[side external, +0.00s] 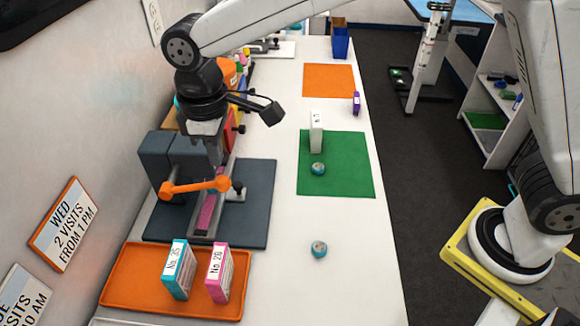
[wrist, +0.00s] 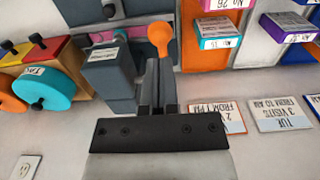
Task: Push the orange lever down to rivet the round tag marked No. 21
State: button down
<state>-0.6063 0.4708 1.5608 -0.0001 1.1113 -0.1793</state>
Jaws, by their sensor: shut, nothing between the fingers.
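The orange lever (side external: 195,187) lies nearly level across the front of the dark grey press (side external: 165,160) in the side view. Its orange ball end shows in the wrist view (wrist: 158,36). My gripper (side external: 216,166) is shut and empty, pointing down just above and behind the lever's right end; I cannot tell whether it touches. In the wrist view my gripper (wrist: 156,100) has its fingertips close to the ball end. A pink strip (side external: 207,212) lies in the press bed. I cannot make out the round tag marked No. 21.
An orange tray (side external: 125,292) in front of the press holds a teal box (side external: 178,270) and a pink box (side external: 219,273). A green mat (side external: 345,180) at right carries a white box (side external: 316,132) and a small round thing (side external: 317,169). Another round thing (side external: 319,249) sits on the otherwise clear front-right counter.

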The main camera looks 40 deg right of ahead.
jog(key=shift+r, duration=2.3)
jog(key=s+d+f+m+t, duration=0.1)
jog(key=s+d+f+m, duration=0.2)
jog(key=d, duration=0.6)
jog(key=s+d+f+m, duration=0.3)
jog(key=s+d+f, duration=0.2)
jog(key=d, duration=0.4)
jog(key=s+d+f+m+t, duration=0.1)
jog(key=s+d+f+m, duration=0.2)
jog(key=d, duration=0.7)
notch_tip(320, 180, down, 3)
jog(key=shift+s+r+t, duration=0.1)
jog(key=shift+s+t, duration=0.2)
jog(key=shift+s, duration=0.25)
